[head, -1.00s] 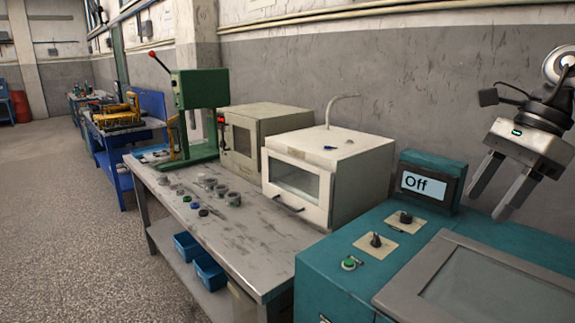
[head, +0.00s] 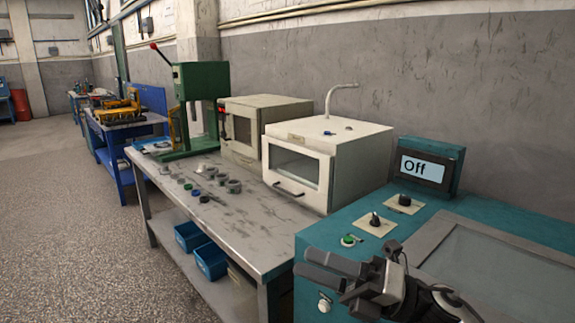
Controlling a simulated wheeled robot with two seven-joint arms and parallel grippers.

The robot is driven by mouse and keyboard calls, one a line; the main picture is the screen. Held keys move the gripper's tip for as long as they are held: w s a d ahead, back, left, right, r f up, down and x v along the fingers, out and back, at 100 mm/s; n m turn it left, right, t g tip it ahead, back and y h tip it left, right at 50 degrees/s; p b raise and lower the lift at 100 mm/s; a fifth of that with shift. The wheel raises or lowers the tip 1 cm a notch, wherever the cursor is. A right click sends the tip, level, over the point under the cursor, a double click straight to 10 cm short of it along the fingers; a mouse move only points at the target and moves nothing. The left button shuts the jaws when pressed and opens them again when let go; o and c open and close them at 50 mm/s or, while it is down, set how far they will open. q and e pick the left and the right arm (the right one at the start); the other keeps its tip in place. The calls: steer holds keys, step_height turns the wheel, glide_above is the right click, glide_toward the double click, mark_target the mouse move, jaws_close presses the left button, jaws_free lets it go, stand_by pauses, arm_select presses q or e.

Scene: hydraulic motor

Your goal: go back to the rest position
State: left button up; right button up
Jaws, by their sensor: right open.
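My right gripper (head: 318,266) is low in the head view, over the front left part of the teal machine (head: 335,235). Its two fingers point left, with a gap between them, and nothing shows in it. The green button on the machine is just above the fingers in the picture. My left gripper is out of view.
A white oven (head: 355,160), a beige oven (head: 240,152) and a green press (head: 190,82) stand on the grey workbench (head: 265,235). Several small parts lie there. Blue bins (head: 210,262) are below.

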steer(key=s+d+f+m+t+h+b, duration=0.1)
steer(key=s+d+f+m+t+h, duration=0.1)
steer(key=f+m+h, duration=0.3)
steer(key=s+d+f+m+t+h+b, duration=0.1)
steer(key=s+d+f+m+t+h, duration=0.2)
steer(key=f+m, duration=1)
steer(key=s+d+f+m+t+h+b, duration=0.1)
steer(key=s+d+f+m+t+h, duration=0.2)
steer(key=f+m+h, duration=0.6)
steer(key=m+t, duration=0.2)
steer(key=m, duration=0.5)
steer(key=shift+s+d+f+m+b, duration=0.2)
steer(key=shift+d+f+m+b, duration=0.1)
steer(key=shift+d+f+b, duration=0.1)
steer(key=s+f+m+g, duration=0.1)
steer(key=s+f, duration=0.1)
steer(key=s+f+m+g, duration=0.1)
steer(key=s, duration=0.1)
steer(key=s+f+m+g+h, duration=0.1)
steer(key=s+f, duration=0.1)
steer(key=shift+s+d+f, duration=0.3)
steer(key=shift+f, duration=0.05)
steer(key=shift+c, duration=0.3)
